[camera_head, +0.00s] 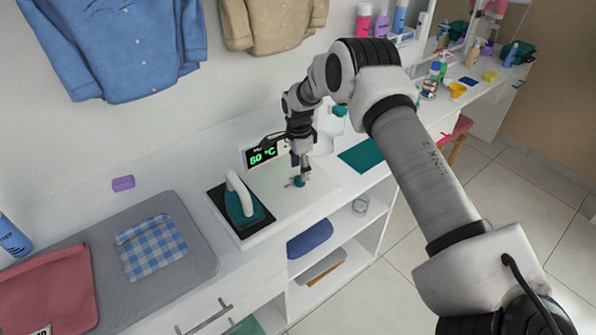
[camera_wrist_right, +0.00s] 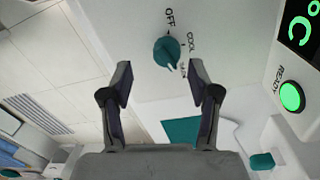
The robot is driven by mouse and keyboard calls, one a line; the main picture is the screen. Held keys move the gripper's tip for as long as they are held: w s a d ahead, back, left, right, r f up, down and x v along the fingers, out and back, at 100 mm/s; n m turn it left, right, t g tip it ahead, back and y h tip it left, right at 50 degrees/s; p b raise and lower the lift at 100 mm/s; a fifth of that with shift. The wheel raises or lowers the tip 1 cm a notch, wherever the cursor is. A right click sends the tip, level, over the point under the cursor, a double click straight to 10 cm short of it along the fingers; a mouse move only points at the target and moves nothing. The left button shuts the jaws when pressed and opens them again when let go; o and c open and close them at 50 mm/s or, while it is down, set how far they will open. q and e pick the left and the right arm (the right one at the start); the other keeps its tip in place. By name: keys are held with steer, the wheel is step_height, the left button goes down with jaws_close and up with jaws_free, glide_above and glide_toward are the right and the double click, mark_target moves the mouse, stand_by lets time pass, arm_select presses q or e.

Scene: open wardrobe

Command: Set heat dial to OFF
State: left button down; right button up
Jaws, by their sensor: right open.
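The teal heat dial (camera_wrist_right: 165,52) sits on the white panel in the right wrist view, with OFF, COOL and a partly hidden third label around it. Its pale pointer mark is toward the third label, away from OFF. My right gripper (camera_wrist_right: 160,76) is open, its fingertips apart on either side, just short of the dial in this picture. In the head view the right gripper (camera_head: 299,172) points down over the dial (camera_head: 299,182), which it partly covers. The display (camera_head: 262,155) reads 60 °C in green. My left gripper is not in view.
A teal iron (camera_head: 247,212) stands on its black pad left of the dial. A green READY light (camera_wrist_right: 291,97) is lit. A grey ironing mat (camera_head: 190,215) with folded cloths lies at left. Open shelves (camera_head: 335,262) are below; a teal mat (camera_head: 360,156) lies at right.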

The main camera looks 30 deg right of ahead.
mark_target(299, 177)
steer(key=f, duration=0.2)
steer(key=w+f, duration=0.1)
steer(key=f, duration=0.1)
steer(key=shift+w+f, duration=0.1)
steer(key=shift+f, duration=0.2)
steer(key=shift+r, duration=0.15)
steer(key=shift+s+r, duration=0.15)
steer(key=shift+s, duration=0.2)
steer(key=shift+c, duration=1.4)
steer(key=c, duration=0.5)
jaws_close()
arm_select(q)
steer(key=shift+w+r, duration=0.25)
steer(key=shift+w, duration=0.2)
arm_select(e)
steer(key=shift+c, duration=1.9)
jaws_free()
steer(key=shift+a, duration=0.1)
jaws_close()
